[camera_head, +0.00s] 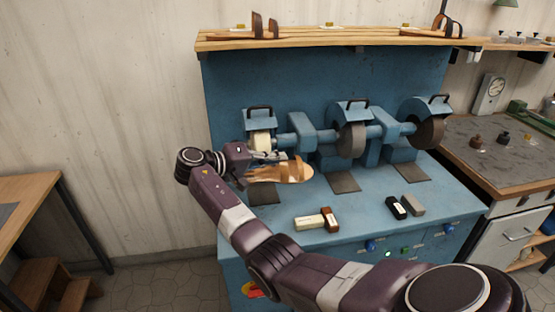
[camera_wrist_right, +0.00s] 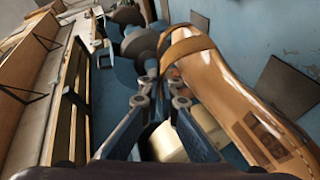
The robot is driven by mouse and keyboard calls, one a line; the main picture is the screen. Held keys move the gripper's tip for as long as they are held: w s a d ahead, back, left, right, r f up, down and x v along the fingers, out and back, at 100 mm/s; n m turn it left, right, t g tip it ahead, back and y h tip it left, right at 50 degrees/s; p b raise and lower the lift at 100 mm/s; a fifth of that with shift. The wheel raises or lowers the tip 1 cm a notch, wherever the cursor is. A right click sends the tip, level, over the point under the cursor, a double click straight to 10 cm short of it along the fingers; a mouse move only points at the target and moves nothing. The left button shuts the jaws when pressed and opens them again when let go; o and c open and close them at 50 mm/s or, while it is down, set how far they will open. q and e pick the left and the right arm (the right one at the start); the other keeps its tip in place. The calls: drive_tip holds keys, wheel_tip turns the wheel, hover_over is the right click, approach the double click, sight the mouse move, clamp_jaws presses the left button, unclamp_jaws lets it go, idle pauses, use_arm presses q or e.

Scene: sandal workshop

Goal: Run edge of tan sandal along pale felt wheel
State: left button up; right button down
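The tan sandal (camera_head: 285,172) is in my right gripper (camera_head: 268,156), held above the left end of the blue bench. In the right wrist view the sandal (camera_wrist_right: 225,85) lies along the right side, with a brown strap across it. The fingers of my right gripper (camera_wrist_right: 163,90) close on its near edge. The pale felt wheel (camera_head: 261,141) is the leftmost wheel of the blue machine, just behind the gripper. A pale surface, likely this wheel (camera_wrist_right: 168,142), shows beside the fingers. I cannot tell whether sandal and wheel touch. My left gripper is not in view.
Two dark wheels (camera_head: 351,140) (camera_head: 430,132) sit further right on the machine. A cream and brown block (camera_head: 317,220) and dark and grey blocks (camera_head: 405,206) lie on the bench (camera_head: 365,213). A wooden shelf (camera_head: 340,39) with sandals runs above.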

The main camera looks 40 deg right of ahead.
sight(299, 160)
drive_tip(key=shift+s+d+r, duration=0.1)
drive_tip(key=shift+d+r, duration=0.05)
drive_tip(key=shift+d, duration=0.1)
idle(0.6)
drive_tip(key=shift+s+d+p, duration=0.2)
drive_tip(key=shift+d+p, duration=0.3)
drive_tip(key=shift+s+d, duration=0.15)
drive_tip(key=shift+d, duration=0.15)
drive_tip(key=shift+s+d+p, duration=0.25)
drive_tip(key=shift+d+p, duration=0.1)
drive_tip(key=shift+d, duration=0.25)
drive_tip(key=shift+s+d, duration=0.15)
drive_tip(key=shift+d, duration=0.15)
idle(0.4)
drive_tip(key=shift+s+d, duration=0.25)
drive_tip(key=shift+d, duration=0.2)
drive_tip(key=shift+s+d, duration=0.15)
drive_tip(key=shift+d, duration=0.15)
drive_tip(key=shift+s+d, duration=0.2)
drive_tip(key=shift+d, duration=0.25)
drive_tip(key=shift+s+d+p, duration=0.1)
drive_tip(key=shift+d+p, duration=0.15)
drive_tip(key=shift+p, duration=0.05)
idle(0.4)
